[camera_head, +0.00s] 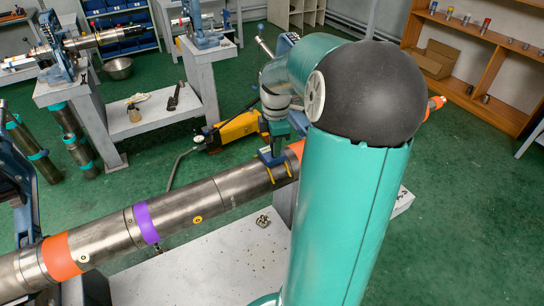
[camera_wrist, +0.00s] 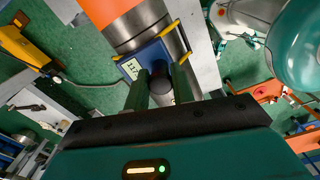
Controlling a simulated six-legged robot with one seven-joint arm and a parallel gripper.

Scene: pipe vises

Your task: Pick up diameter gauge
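The diameter gauge (camera_wrist: 147,60) has a blue body with a small pale display and thin yellow jaws. It sits on the large metal pipe (camera_head: 190,206), with its jaws around the pipe beside an orange band. In the head view the gauge (camera_head: 270,157) is near the pipe's right part, partly covered by my gripper (camera_head: 275,138). In the wrist view my gripper (camera_wrist: 160,80) is at the gauge, its two green fingers on either side of the grey, round handle. The fingers look open around the handle; contact is hard to tell.
The pipe has an orange band (camera_head: 61,256) and a purple band (camera_head: 146,223). A yellow hand pump (camera_head: 232,130) lies on the green floor behind it. A grey workbench (camera_head: 125,115) stands back left, and a wooden shelf (camera_head: 480,62) back right. My arm hides the pipe's right part.

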